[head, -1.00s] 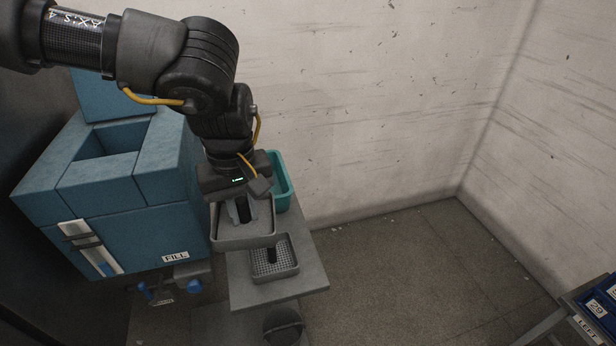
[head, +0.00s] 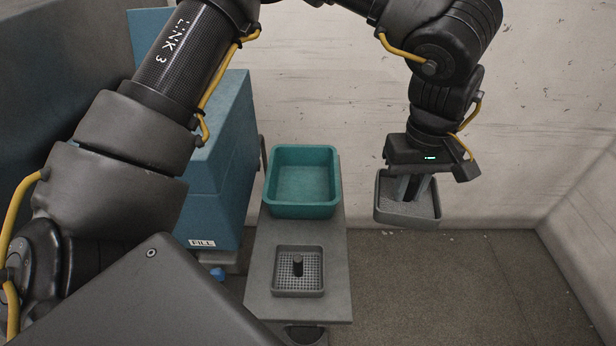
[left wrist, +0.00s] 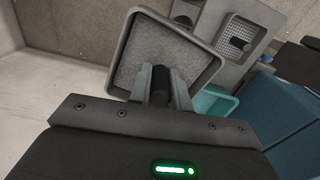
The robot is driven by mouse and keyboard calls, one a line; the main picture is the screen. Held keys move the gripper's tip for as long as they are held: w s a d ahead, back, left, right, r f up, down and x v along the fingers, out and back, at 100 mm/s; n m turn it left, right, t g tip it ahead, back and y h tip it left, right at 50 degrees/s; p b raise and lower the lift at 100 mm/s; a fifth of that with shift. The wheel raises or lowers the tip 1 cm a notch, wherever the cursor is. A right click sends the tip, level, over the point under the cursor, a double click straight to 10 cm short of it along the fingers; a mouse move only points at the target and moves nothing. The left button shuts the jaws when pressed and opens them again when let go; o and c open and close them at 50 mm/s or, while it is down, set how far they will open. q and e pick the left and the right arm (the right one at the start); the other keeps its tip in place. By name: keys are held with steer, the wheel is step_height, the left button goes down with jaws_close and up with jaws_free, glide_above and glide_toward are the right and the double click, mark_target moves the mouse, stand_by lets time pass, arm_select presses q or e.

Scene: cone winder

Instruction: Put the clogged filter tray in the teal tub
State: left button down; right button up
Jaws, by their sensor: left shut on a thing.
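The clogged filter tray (head: 425,219) is a grey square tray filled with pale grey matter, with a dark post in its middle. My left gripper (head: 409,190) is shut on that post and holds the tray in the air, right of the grey stand. In the left wrist view the fingers (left wrist: 160,88) close around the post, and the tray (left wrist: 124,62) hangs nearly level. The teal tub (head: 303,210) stands on the back of the stand, left of the held tray, and looks empty. It also shows partly in the left wrist view (left wrist: 213,100). My right gripper is out of view.
A second tray (head: 299,290), with a clean mesh and dark post, sits on the front of the grey stand (head: 337,270). A blue machine (head: 215,190) labelled FILL stands left of the stand. A pale wall rises behind; the floor at right is clear.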

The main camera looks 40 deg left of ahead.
arm_select(q)
steer(key=s+a+f+n+b, duration=0.1)
steer(key=s+a+f+n, duration=0.1)
steer(key=a+n, duration=0.8)
steer(key=s+a+f+n+b, duration=0.1)
steer(key=a+f+n, duration=0.2)
steer(key=a+n, duration=0.7)
steer(key=w+a+f+p, duration=0.2)
steer(key=w+a+f, duration=0.6)
steer(key=w+a, duration=0.1)
steer(key=shift+f, duration=0.25)
steer(key=shift+w+a+f, duration=0.25)
steer(key=shift+a+f, duration=0.1)
steer(key=shift+f, duration=0.25)
steer(key=shift+a+f, duration=0.1)
steer(key=shift+f, duration=1.45)
